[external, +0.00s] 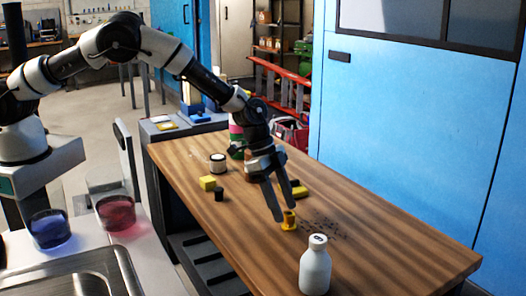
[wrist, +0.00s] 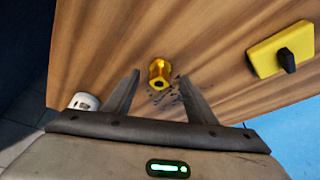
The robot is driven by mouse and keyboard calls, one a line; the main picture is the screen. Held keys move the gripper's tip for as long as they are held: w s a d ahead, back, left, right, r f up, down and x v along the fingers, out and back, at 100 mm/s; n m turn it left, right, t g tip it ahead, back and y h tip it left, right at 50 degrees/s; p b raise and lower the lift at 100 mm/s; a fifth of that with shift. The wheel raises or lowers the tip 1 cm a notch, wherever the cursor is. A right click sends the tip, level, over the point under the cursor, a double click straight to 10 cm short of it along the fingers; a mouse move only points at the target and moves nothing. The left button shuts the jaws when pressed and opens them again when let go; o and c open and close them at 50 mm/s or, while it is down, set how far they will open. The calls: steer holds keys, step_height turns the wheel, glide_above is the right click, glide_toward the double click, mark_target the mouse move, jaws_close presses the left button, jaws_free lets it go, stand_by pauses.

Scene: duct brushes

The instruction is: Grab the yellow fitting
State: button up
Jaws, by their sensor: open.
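The yellow fitting (external: 289,220) stands on the wooden table. In the wrist view the yellow fitting (wrist: 158,73) has a dark opening facing the camera and lies ahead of my fingers, between their lines. My gripper (external: 287,203) is open and empty, pointing down, with its fingertips just above or beside the fitting; I cannot tell whether they touch it. In the wrist view my gripper (wrist: 160,82) shows its two fingers spread, one on each side of the fitting.
A white bottle (external: 315,268) stands near the table's front edge. A yellow block with a black knob (wrist: 282,50) lies to the right in the wrist view. Dark specks lie beside the fitting.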

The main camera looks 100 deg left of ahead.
mark_target(286, 212)
steer(key=x, duration=0.3)
steer(key=shift+w+f, duration=0.1)
steer(key=shift+f, duration=0.05)
steer(key=shift+c, duration=0.4)
steer(key=c, duration=1.1)
steer(key=shift+o, duration=0.2)
